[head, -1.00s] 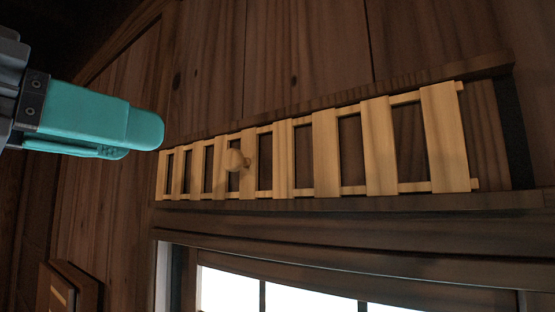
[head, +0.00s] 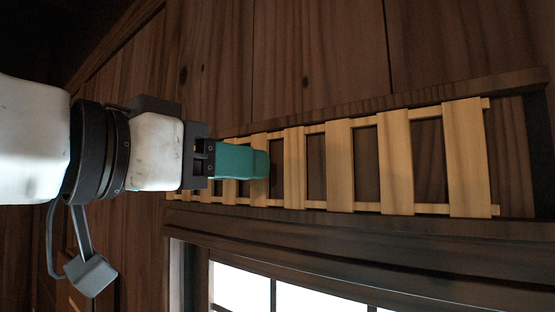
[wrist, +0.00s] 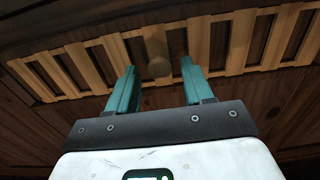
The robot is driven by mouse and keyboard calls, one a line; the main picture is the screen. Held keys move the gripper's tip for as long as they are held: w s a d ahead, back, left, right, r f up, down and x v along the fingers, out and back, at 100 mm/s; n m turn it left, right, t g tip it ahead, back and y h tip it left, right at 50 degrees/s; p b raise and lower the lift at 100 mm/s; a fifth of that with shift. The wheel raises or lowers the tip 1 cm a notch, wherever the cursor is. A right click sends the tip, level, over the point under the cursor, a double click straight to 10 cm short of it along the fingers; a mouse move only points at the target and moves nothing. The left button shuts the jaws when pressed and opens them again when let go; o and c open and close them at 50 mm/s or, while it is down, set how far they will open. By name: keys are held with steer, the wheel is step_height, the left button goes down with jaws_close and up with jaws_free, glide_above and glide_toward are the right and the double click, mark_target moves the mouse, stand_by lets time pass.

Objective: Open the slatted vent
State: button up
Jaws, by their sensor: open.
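The slatted vent (head: 394,160) is a light wooden panel of upright slats joined by two rails, set in a dark frame on the wall. Dark wall shows through the gaps between its slats. Its round wooden knob (wrist: 158,66) shows in the wrist view, between and a little beyond my two fingertips. My gripper (wrist: 160,72) is open, one teal finger on each side of the knob, and I cannot tell whether either touches it. In the head view my gripper (head: 262,163) covers the vent's left part and hides the knob.
A dark upper rail (head: 340,106) and lower ledge (head: 380,222) border the vent. A bright window (head: 240,285) lies below. Dark recess shows at the vent's right end (head: 515,150). Plank wall is clear above.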

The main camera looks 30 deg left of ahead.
jaws_close()
stand_by(0.3)
steer(key=shift+d, duration=0.1)
